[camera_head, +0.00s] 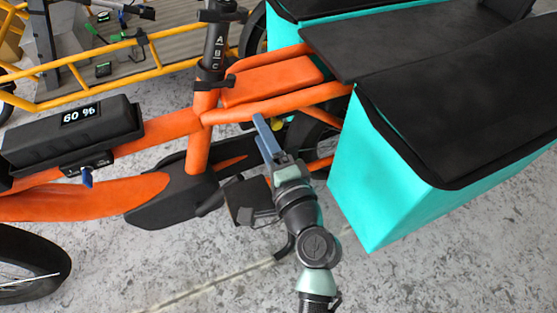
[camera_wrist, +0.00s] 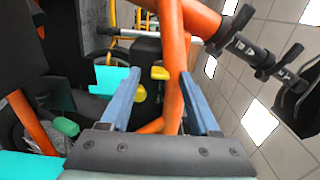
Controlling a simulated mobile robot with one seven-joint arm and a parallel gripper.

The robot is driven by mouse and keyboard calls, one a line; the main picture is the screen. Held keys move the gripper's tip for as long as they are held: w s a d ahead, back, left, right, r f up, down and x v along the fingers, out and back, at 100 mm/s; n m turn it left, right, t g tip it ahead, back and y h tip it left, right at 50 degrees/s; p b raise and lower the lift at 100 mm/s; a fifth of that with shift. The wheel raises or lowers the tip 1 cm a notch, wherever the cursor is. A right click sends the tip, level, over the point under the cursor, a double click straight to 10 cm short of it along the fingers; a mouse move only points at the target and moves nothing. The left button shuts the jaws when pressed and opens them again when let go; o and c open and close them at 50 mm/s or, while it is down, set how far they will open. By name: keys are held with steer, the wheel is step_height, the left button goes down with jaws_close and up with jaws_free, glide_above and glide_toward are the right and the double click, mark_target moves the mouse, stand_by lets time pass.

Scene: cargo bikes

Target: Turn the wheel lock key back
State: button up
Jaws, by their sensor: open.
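My gripper (camera_wrist: 159,76) has two blue fingers spread apart, with nothing held between them. In the head view my gripper (camera_head: 264,128) is beside the orange bike frame (camera_head: 205,140), near the rear wheel. In the wrist view a yellow key-like piece (camera_wrist: 160,73) shows between the fingertips, just below a black housing (camera_wrist: 145,48). It looks like the wheel lock key, and I cannot tell whether the fingers touch it. A second yellow piece (camera_wrist: 140,94) lies lower left. In the head view a little yellow (camera_head: 276,125) shows behind my gripper, mostly hidden.
A turquoise pannier (camera_head: 375,190) with a black cover stands close right of my gripper. A black battery (camera_head: 70,138) reading 60 % sits on the frame, with a blue key (camera_head: 86,178) below it. A yellow-framed cargo bike (camera_head: 140,68) stands behind. An orange tube (camera_wrist: 175,70) passes between the fingers.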

steer(key=p+v, duration=0.1)
steer(key=v, duration=0.9)
steer(key=shift+s+p, duration=0.35)
steer(key=shift+s, duration=0.05)
steer(key=shift+d+r, duration=0.1)
steer(key=shift+r, duration=0.05)
